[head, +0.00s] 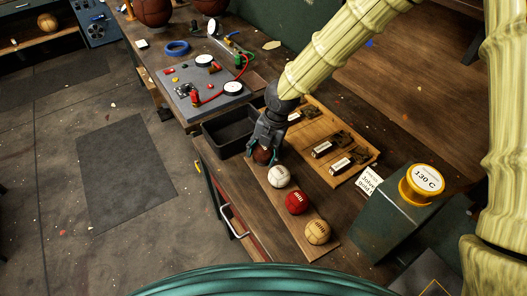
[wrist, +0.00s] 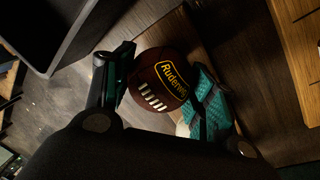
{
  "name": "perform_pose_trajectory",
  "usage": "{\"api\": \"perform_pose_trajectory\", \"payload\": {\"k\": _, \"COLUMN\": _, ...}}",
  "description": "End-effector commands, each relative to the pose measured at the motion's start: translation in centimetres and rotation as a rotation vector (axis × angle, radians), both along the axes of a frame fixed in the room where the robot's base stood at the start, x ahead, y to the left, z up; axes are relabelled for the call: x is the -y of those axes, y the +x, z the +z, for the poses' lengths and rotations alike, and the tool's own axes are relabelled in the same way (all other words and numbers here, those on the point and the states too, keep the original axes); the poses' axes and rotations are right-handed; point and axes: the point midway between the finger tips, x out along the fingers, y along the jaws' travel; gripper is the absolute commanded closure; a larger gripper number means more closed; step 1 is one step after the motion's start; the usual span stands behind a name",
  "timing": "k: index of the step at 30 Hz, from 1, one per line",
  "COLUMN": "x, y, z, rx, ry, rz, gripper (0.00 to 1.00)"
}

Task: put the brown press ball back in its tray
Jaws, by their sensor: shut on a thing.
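My gripper (head: 264,146) is shut on a small dark brown ball (head: 262,156) with white lacing. In the wrist view the brown ball (wrist: 160,80) shows a yellow-lettered label and sits between the two finger pads of my gripper (wrist: 165,90). The ball is at the far end of a wooden strip (head: 275,200), in line with the white ball (head: 279,177), red ball (head: 297,202) and tan ball (head: 317,232). I cannot tell whether it touches the strip. A black open tray (head: 205,134) stands just left of my gripper; its edge also shows in the wrist view (wrist: 62,50).
A wooden tray (head: 352,178) with dark labelled blocks lies right of my gripper. A green box (head: 392,222) with a yellow "130 C" top stands at the right front. A grey panel (head: 205,88) with red cables and larger brown balls (head: 152,12) are farther back.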

Motion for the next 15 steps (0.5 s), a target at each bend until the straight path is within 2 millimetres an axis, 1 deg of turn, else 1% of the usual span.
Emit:
{"api": "perform_pose_trajectory", "payload": {"k": 7, "x": 0.0, "y": -0.02, "z": -0.56, "rx": 0.0, "ry": -0.001, "rz": 0.0, "gripper": 0.75}}
{"api": "perform_pose_trajectory", "payload": {"k": 8, "x": 0.0, "y": -0.02, "z": -0.51, "rx": 0.0, "ry": -0.001, "rz": 0.0, "gripper": 0.39}}
{"api": "perform_pose_trajectory", "payload": {"k": 9, "x": 0.0, "y": -0.02, "z": -0.5, "rx": 0.0, "ry": -0.001, "rz": 0.0, "gripper": 0.32}}
{"api": "perform_pose_trajectory", "payload": {"k": 11, "x": 0.01, "y": -0.02, "z": -0.49, "rx": 0.0, "ry": -0.001, "rz": 0.0, "gripper": 0.22}}
{"api": "perform_pose_trajectory", "payload": {"k": 15, "x": 0.01, "y": -0.02, "z": -0.48, "rx": 0.0, "ry": -0.001, "rz": 0.0, "gripper": 0.22}}
